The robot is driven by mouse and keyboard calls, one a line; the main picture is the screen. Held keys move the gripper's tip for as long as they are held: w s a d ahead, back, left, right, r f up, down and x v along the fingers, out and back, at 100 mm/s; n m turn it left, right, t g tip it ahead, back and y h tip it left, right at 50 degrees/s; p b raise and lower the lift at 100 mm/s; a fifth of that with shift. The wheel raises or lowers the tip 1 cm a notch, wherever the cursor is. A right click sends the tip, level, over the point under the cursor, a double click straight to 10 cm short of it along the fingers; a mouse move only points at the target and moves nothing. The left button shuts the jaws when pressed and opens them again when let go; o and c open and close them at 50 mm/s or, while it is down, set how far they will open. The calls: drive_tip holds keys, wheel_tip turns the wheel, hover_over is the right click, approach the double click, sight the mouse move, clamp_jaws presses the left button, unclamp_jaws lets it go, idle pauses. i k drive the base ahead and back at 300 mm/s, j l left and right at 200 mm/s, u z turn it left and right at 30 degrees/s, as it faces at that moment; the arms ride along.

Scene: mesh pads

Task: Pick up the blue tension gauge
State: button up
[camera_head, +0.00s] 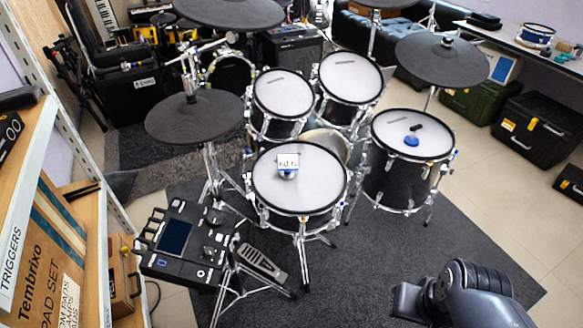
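A small blue, round-based object with a black part on top (412,140) lies on the pale mesh head of the right-hand floor drum (390,124). A second small device, a white display reading about 60 over a blue base (288,170), stands on the mesh head of the front middle drum (318,190). Both have blue on them, and I cannot tell for sure which is the tension gauge. Part of my dark arm shows at the bottom right, well in front of both drums and apart from them. No gripper fingers can be made out.
Dark cymbal pads (440,58) and (195,116) stand around the drums on metal stands. A drum module (178,240) and a pedal (262,262) stand at front left, beside wooden shelving (62,240). Black cases (540,125) line the right.

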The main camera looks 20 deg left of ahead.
sight(287, 163)
drive_tip(key=i+j+u, duration=0.1)
drive_tip(key=i+j, duration=0.15)
drive_tip(key=i, duration=0.2)
drive_tip(key=i+j, duration=0.25)
drive_tip(key=i, duration=0.25)
drive_tip(key=u, duration=0.05)
